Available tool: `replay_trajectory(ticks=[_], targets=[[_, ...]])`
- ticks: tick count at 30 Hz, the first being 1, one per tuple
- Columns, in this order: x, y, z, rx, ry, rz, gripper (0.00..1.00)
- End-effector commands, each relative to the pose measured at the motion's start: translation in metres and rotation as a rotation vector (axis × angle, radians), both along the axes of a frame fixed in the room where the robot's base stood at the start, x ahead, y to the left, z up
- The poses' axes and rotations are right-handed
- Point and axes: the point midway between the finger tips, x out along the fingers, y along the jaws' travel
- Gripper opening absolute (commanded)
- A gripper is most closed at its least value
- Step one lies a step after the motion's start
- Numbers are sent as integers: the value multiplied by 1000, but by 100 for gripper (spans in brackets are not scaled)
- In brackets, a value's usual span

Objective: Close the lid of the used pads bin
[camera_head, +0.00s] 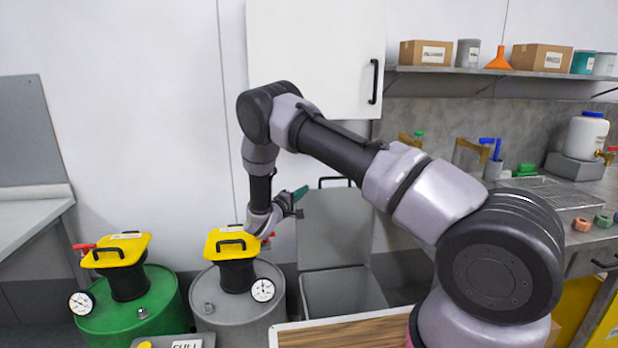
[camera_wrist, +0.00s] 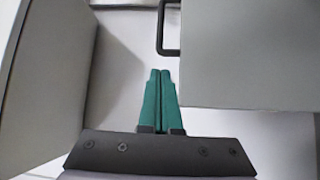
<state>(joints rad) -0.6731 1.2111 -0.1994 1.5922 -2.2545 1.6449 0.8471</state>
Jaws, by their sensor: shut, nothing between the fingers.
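The grey bin (camera_head: 342,293) stands on the floor beyond the wooden-topped surface. I take it for the used pads bin; I see no readable label. Its flat grey lid (camera_head: 335,232) stands open, nearly upright at the back, with a black handle at its top edge. My gripper (camera_head: 301,192), with teal fingers, is shut and empty by the lid's upper left corner. In the wrist view the closed fingers (camera_wrist: 160,88) point toward a gap beside a grey panel (camera_wrist: 250,55), which appears to be the lid. A black handle (camera_wrist: 168,30) sticks out from its left edge. I see no contact.
A grey drum (camera_head: 240,310) and a green drum (camera_head: 150,300), each with a yellow-topped agitator, stand left of the bin. A white wall cabinet (camera_head: 310,60) hangs above my gripper. A wooden top (camera_head: 340,335) lies in front of the bin. A cluttered counter is at right.

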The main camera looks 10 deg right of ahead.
Motion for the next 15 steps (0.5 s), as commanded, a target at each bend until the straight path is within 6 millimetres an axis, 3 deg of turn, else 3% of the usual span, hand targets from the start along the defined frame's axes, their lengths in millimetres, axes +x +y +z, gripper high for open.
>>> replay_trajectory(ticks=[5, 15], targets=[[7, 3, -8, -13, -9, 32, 0], [52, -36, -4, -12, -8, 26, 0]])
